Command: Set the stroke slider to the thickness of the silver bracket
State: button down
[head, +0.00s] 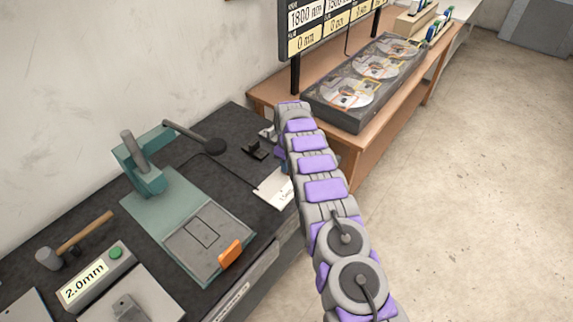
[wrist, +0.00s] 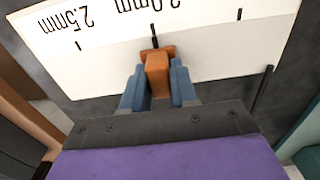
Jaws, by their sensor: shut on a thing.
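My gripper (wrist: 158,70) is shut on the orange slider knob (wrist: 158,82) in the wrist view, one blue finger on each side. The knob's front end stands at the middle tick of the white scale plate (wrist: 215,62). That tick's label is partly cut off by the frame edge; the label at left reads 2.5mm, upside down. In the head view the scale plate (head: 271,190) shows partly beside my arm, which hides the gripper and knob. A small grey metal piece (head: 128,309), possibly the silver bracket, lies at the lower left near a display (head: 83,283) reading 2.0mm.
A teal press-like stand (head: 150,178) with a grey plate and orange handle (head: 230,254) stands left of my arm. A hammer (head: 75,240) lies at the far left. A tray of discs (head: 318,103) sits on the wooden bench behind. The floor at right is clear.

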jog(key=c, duration=1)
grip_release()
jog(key=shift+a, duration=0.1)
jog(key=shift+o, duration=0.2)
notch_tip(320, 180, up, 17)
jog(key=p, duration=0.6)
jog(key=shift+w+r, duration=0.2)
